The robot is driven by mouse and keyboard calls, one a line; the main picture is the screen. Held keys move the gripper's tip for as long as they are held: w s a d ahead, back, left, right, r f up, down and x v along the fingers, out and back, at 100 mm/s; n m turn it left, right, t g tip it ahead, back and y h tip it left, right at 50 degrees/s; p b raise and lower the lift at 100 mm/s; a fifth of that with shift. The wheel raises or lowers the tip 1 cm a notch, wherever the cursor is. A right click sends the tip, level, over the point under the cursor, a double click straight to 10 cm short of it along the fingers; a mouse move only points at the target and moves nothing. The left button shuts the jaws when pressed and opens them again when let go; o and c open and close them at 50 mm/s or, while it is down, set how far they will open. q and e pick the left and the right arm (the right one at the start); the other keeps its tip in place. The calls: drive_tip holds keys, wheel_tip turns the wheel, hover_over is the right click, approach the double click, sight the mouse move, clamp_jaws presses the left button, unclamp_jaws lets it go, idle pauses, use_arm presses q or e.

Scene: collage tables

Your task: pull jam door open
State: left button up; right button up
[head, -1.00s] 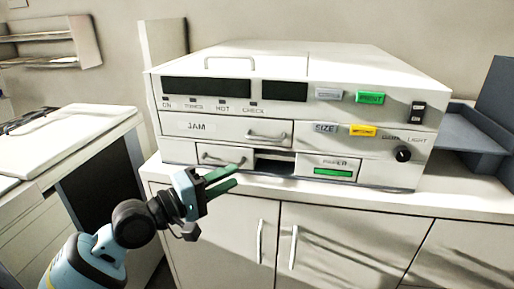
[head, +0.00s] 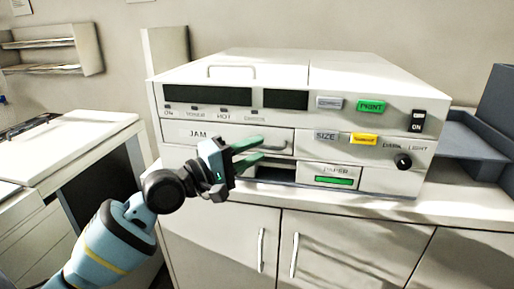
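The jam door (head: 178,132) is a white panel marked JAM on the front of the white copier (head: 380,75), and it looks closed. Its silver handle (head: 284,143) sits at the panel's right end, partly hidden by the fingers. My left gripper (head: 262,149) is open, with two green fingers pointing right in front of the lower right of the panel, close to the handle. Whether the fingers touch the handle or surround it, I cannot tell. My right gripper is not in view.
Below the door are a dark slot (head: 275,175) and a paper drawer (head: 327,176). The copier stands on a white cabinet (head: 340,245) with vertical handles. A white desk (head: 75,150) is at the left. A grey tray (head: 465,150) sticks out at the right.

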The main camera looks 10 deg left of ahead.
use_arm(q)
drive_tip(key=shift+x, duration=0.75)
clamp_jaws()
